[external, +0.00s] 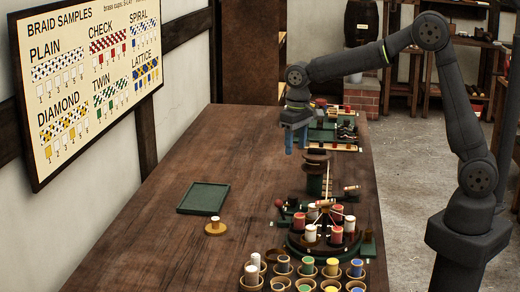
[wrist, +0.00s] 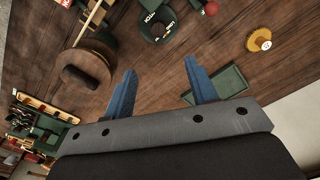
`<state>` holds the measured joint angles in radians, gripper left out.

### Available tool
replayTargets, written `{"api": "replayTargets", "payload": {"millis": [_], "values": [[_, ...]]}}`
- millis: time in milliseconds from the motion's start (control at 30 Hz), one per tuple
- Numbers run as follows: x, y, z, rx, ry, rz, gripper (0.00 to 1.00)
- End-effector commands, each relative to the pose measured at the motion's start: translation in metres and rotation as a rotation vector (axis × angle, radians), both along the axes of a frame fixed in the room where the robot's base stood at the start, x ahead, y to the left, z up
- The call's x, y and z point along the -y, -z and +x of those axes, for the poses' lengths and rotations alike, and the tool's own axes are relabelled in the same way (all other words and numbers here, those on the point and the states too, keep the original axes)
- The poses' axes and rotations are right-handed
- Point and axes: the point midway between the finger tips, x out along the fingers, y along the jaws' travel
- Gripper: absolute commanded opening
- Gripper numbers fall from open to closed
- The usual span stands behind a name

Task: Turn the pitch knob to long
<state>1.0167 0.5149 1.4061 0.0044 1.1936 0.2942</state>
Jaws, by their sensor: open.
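A dark green plate with pale lettering (wrist: 157,24) shows at the top of the wrist view. One word on it looks like LONG, upside down. A small dark round piece on this plate (wrist: 155,29) appears to be the pitch knob; its setting is too small to read. My gripper (wrist: 160,68) is open and empty, its two blue fingers apart and away from the plate. In the external view my gripper (external: 296,139) hangs above the table, beyond the braiding machine. I cannot make out the knob clearly in that view.
A brown drum (wrist: 83,68) stands beside my gripper. A red ball (wrist: 211,8) is near the plate. A green tray (external: 203,198) and a spool on a tan disc (external: 215,227) lie to the left.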

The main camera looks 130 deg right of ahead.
Motion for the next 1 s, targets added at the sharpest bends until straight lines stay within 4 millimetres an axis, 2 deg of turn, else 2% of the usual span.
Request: {"api": "replayTargets", "payload": {"millis": [167, 333, 800, 1000], "values": [[0.006, 0.0, -0.002, -0.003, 0.1, 0.026, 0.52], [0.005, 0.018, -0.002, -0.005, 0.104, 0.029, 0.52], [0.005, 0.119, -0.001, -0.006, 0.101, 0.028, 0.52], [0.005, 0.153, 0.0, -0.004, 0.101, 0.026, 0.52]]}}
